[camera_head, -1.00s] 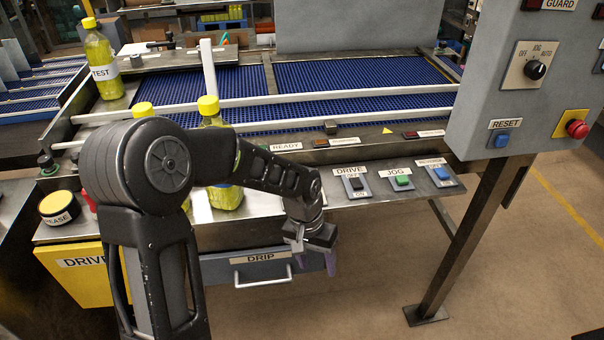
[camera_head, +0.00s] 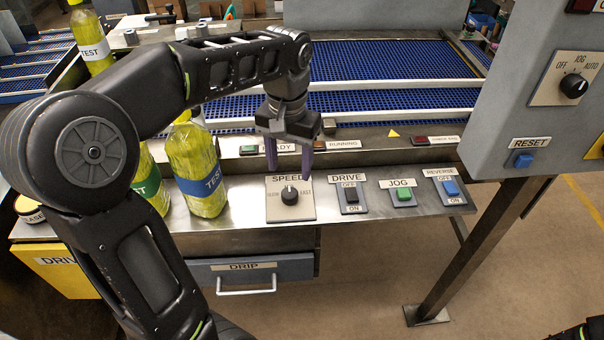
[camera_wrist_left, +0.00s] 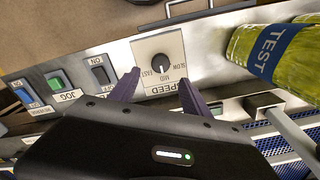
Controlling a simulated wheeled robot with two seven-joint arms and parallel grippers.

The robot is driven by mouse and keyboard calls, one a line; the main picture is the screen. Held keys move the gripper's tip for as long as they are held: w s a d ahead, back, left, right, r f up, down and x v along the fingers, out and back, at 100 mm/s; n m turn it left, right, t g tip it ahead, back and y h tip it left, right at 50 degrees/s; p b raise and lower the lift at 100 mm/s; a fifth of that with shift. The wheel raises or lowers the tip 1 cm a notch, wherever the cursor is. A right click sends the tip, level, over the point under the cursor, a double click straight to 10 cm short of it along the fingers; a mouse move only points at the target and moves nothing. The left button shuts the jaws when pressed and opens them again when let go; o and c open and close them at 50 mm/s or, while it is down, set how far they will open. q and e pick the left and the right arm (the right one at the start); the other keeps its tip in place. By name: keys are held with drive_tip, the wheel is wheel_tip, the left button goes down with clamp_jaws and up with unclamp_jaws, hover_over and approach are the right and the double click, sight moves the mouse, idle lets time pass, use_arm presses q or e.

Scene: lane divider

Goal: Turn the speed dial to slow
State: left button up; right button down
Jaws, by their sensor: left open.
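The speed dial (camera_head: 290,194) is a black round knob on a pale plate marked SPEED, with SLOW at left and FAST at right in the head view. In the left wrist view the dial (camera_wrist_left: 161,66) shows its white mark toward MID, between FAST and SLOW. My left gripper (camera_head: 289,164) points down just above and behind the dial, its purple fingers open and empty. In the left wrist view the open fingers (camera_wrist_left: 159,84) lie on either side of the SPEED label, apart from the knob.
The drive switch (camera_head: 351,196), green jog button (camera_head: 404,194) and blue reverse button (camera_head: 450,188) sit right of the dial. A yellow bottle with a blue TEST band (camera_head: 205,180) stands close left. A grey control box (camera_head: 500,100) stands at right.

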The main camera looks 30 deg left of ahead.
sight(290, 192)
use_arm(q)
drive_tip(key=shift+s+r, duration=0.1)
drive_tip(key=shift+s, duration=0.25)
drive_tip(key=shift+w+f, duration=0.2)
drive_tip(key=shift+f, duration=0.15)
wheel_tip(290, 192, down, 7)
drive_tip(key=shift+f, duration=0.15)
drive_tip(key=shift+c, duration=0.6)
clamp_jaws()
